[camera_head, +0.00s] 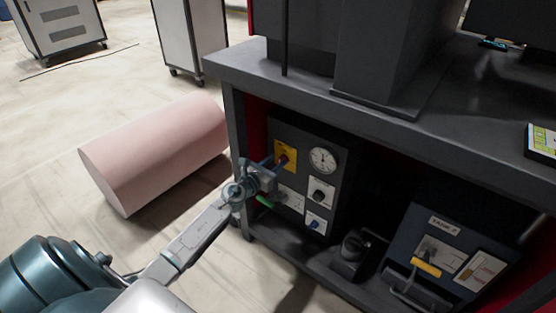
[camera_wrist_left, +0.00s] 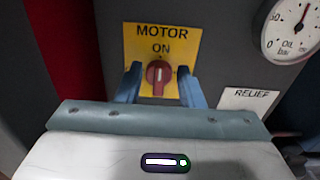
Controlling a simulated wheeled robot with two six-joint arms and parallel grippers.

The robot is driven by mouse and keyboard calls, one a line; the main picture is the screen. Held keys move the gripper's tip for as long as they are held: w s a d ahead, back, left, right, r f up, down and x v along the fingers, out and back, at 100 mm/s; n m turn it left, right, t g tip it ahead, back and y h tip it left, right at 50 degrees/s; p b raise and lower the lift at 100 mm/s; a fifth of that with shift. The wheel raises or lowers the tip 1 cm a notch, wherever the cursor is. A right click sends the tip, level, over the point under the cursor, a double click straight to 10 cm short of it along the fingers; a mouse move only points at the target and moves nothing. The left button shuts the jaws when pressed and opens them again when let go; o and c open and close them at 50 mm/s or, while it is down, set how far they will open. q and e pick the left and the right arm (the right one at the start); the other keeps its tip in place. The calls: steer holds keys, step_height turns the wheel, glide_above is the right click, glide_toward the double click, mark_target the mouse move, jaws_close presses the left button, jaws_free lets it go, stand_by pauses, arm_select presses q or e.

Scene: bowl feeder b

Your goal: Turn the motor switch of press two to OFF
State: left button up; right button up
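The motor switch (camera_wrist_left: 158,74) is a red round knob on a yellow plate (camera_wrist_left: 186,42) marked MOTOR and ON. Its white mark stands upright, towards the word ON. In the head view the yellow plate (camera_head: 291,150) is at the upper left of a dark panel under the bench. My left gripper (camera_head: 278,161) is at this plate. In the left wrist view the blue fingers of the left gripper (camera_wrist_left: 159,82) are open, one on each side of the knob, with a narrow gap visible on both sides. My right gripper is not in view.
A green-handled part (camera_head: 265,201) is just below my gripper. The bench top (camera_head: 300,92) overhangs the panel. A pink block (camera_head: 155,150) lies on the floor at left.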

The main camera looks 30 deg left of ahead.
arm_select(q)
steer(key=shift+w+d, duration=0.1)
steer(key=shift+w, duration=0.85)
steer(key=c, duration=0.6)
steer(key=shift+c, duration=0.2)
